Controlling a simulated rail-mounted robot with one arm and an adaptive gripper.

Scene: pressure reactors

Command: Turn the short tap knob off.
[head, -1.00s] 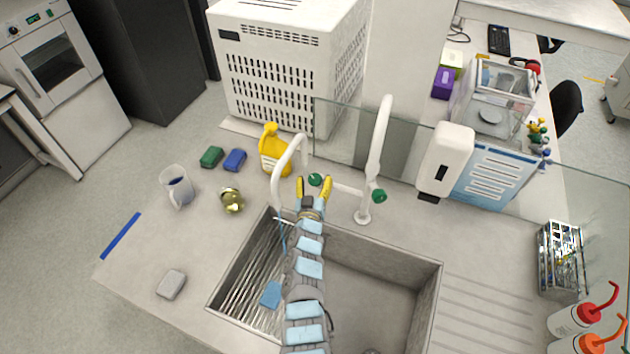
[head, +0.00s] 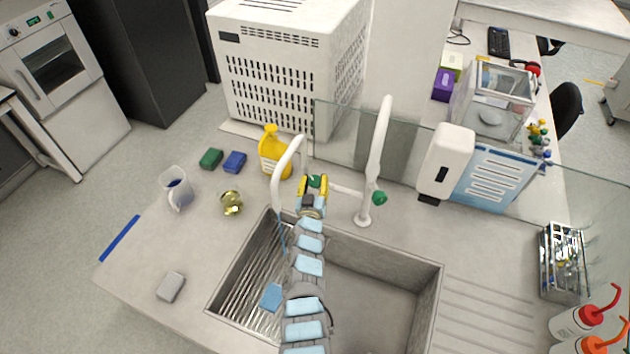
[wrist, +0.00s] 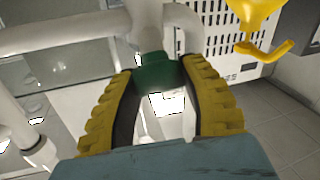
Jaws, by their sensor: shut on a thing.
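The white tap stands behind the sink, with a short curved spout (head: 284,165) on the left and a tall column (head: 379,150) on the right. A green knob (head: 315,181) sits at the short spout, and it also shows in the wrist view (wrist: 157,72). My gripper (head: 314,184) is shut on this knob, with one yellow finger on each side of it. In the wrist view, my gripper (wrist: 170,75) has its fingertips against the knob's sides. A second green knob (head: 379,198) is on the tall column. A thin bluish stream (head: 281,232) shows below the short spout.
My arm reaches across the steel sink (head: 437,290). A yellow bottle (head: 273,155) stands close behind the left spout. A glass screen (head: 340,145) and a white dispenser (head: 446,160) are behind and right. A jug (head: 175,188) and brass-coloured object (head: 231,202) stand left.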

